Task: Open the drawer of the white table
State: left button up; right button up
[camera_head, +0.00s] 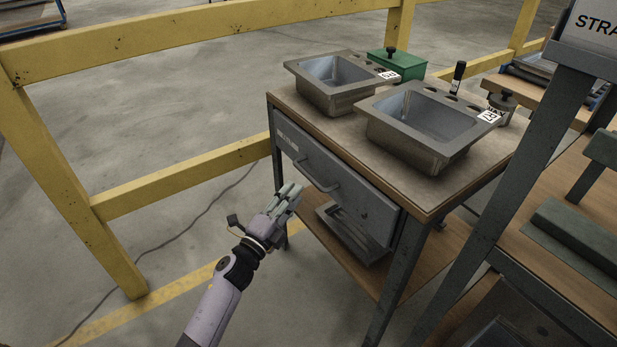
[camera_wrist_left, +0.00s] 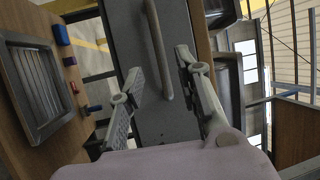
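The table (camera_head: 337,132) has a wooden top and a grey metal frame rather than looking white. Its grey drawer (camera_head: 365,203) looks shut, with a bar handle (camera_head: 318,180) on the front. My left gripper (camera_head: 292,194) is in front of the drawer, close to the handle. In the left wrist view the drawer front (camera_wrist_left: 125,35) and the handle (camera_wrist_left: 157,55) show ahead of the fingers. My left gripper (camera_wrist_left: 160,78) is open and empty there, its two fingers spread to either side of the handle's line. It does not grip the handle. My right gripper is not in view.
Two metal sinks (camera_head: 340,104) (camera_head: 400,146) and a green box (camera_head: 410,64) stand on the table. A metal tray (camera_head: 345,236) lies on the lower shelf. A yellow railing (camera_head: 180,190) runs behind at left. A dark rack (camera_head: 500,190) stands close at right.

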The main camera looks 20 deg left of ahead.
aim_at(308, 174)
pick_arm(q)
jog(key=x, duration=0.8)
jog(key=shift+b, duration=0.3)
jog(key=c, duration=0.7)
jog(key=shift+f, duration=0.1)
grip_shut()
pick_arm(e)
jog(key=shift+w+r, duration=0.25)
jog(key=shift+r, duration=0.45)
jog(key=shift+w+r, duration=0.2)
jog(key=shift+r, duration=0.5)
